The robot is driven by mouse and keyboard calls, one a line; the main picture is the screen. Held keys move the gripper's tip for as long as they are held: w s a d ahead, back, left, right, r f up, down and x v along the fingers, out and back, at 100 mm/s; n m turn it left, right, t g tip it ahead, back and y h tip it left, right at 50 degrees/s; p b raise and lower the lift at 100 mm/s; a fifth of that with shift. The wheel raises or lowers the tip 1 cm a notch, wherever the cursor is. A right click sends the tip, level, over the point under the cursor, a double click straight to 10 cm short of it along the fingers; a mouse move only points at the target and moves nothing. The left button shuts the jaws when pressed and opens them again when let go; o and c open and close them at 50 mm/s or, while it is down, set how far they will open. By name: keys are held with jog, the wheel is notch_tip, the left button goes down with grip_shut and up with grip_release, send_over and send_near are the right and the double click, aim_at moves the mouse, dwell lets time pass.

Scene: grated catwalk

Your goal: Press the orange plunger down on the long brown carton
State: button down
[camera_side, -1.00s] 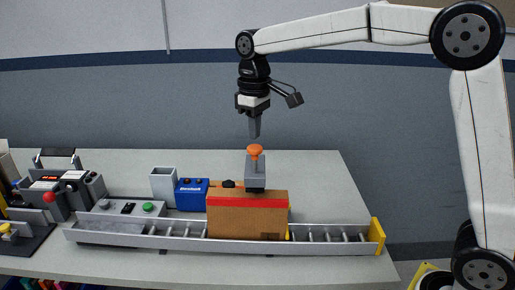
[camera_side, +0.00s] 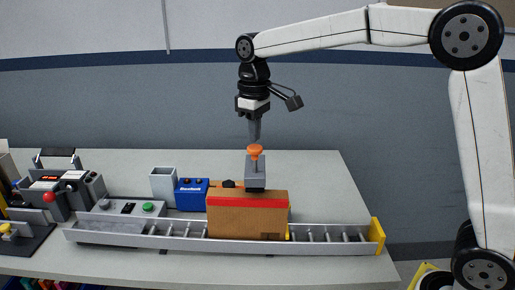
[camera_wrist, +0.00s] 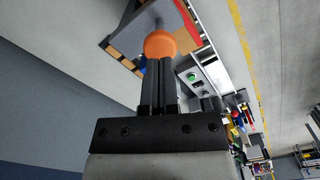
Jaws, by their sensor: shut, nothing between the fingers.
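The long brown carton (camera_side: 245,220) with a red band stands on the roller conveyor. A grey stamp-like block (camera_side: 256,180) sits on top of the carton, and the orange plunger (camera_side: 256,150) rises from it on a short stem. The plunger also shows in the wrist view (camera_wrist: 161,43), just past my fingertips. My gripper (camera_side: 255,139) is shut and empty, pointing straight down. Its tips are right above the orange knob, touching it or nearly so; I cannot tell which. The stem still shows between knob and block.
The conveyor (camera_side: 135,237) runs along the table front, with a yellow end stop (camera_side: 376,236) at right. A blue box (camera_side: 192,194), a grey open bin (camera_side: 163,186) and a panel with a green button (camera_side: 148,207) stand left of the carton. The table right of it is clear.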

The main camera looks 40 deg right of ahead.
aim_at(255, 147)
jog(key=shift+f, duration=1.8)
jog(key=shift+r, duration=0.1)
notch_tip(255, 147, up, 10)
jog(key=shift+f, duration=0.25)
dwell(1.1)
jog(key=shift+a+f, duration=0.1)
jog(key=shift+s+a+f+t, duration=0.15)
jog(key=shift+a+f+t, duration=0.2)
jog(key=shift+a, duration=0.1)
jog(key=s+d+f+m+t, duration=0.1)
jog(key=s+d+f, duration=0.1)
jog(key=s+f, duration=0.6)
jog(key=s+d+f+m+t, duration=0.1)
jog(key=s+d+f+m, duration=0.1)
jog(key=s+f, duration=0.7)
notch_tip(255, 147, down, 7)
jog(key=shift+s+d+f, duration=0.1)
jog(key=shift+s+d, duration=0.15)
jog(key=shift+d, duration=0.25)
jog(key=c, duration=1.3)
grip_release()
